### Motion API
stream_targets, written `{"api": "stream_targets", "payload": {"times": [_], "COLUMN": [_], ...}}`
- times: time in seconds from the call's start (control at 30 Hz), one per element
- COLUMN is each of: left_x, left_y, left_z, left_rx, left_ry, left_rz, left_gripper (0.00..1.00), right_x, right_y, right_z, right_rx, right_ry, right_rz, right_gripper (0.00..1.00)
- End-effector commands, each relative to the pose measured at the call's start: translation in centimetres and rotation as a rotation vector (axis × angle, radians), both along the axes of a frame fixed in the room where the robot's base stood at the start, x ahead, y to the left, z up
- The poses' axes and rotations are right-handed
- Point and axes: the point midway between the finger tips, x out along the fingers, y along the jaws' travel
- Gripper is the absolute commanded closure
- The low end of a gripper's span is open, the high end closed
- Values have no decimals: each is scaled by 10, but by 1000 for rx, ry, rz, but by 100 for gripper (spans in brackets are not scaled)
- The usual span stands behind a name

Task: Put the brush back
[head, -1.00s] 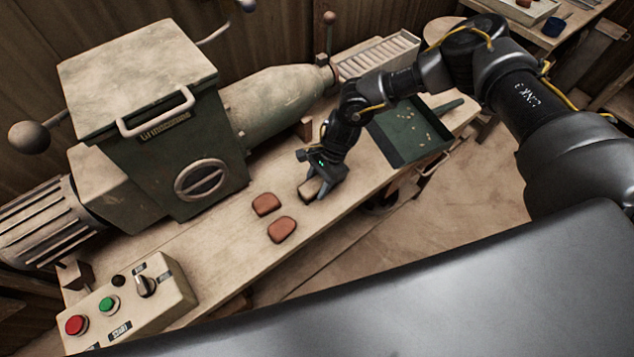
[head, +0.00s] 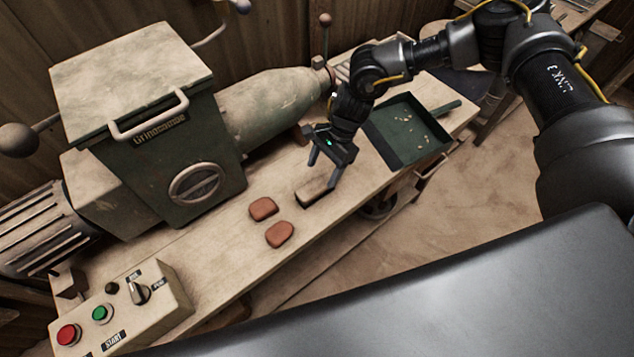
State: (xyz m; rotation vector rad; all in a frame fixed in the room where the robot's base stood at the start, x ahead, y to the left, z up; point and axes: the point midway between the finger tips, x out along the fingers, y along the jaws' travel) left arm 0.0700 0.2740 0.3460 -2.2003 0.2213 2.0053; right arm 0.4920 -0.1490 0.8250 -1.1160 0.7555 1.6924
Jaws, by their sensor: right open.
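The brush (head: 314,192), a small block with a pale wooden top and a dark underside, lies on the workbench (head: 225,262) to the right of two reddish-brown pieces. My right gripper (head: 323,172) is open and empty just above the brush, its fingers pointing down. A gap shows between the fingers and most of the brush; whether a fingertip touches it I cannot tell. My left gripper is not in view.
Two reddish-brown pieces (head: 263,209) (head: 279,234) lie on the bench left of the brush. A green dustpan-like tray (head: 400,150) with crumbs sits to the right. The green machine (head: 190,150) stands behind, and a control box (head: 125,310) is at the front left.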

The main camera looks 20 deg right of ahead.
Motion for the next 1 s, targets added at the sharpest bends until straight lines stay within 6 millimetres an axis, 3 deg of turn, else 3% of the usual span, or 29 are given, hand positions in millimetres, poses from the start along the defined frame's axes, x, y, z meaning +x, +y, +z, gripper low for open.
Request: {"api": "stream_targets", "payload": {"times": [0.2,0.37,0.9,1.0], "left_x": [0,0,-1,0], "left_y": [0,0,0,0], "left_z": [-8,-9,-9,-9], "left_rx": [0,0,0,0], "left_ry": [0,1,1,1], "left_rz": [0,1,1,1], "left_gripper": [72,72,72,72], "right_x": [6,6,6,2], "right_y": [-13,-17,-18,-9], "right_z": [32,42,44,40], "right_rx": [0,0,0,12], "right_ry": [-1,0,1,7], "right_rz": [0,1,0,-9], "right_gripper": [37,37,37,37]}}
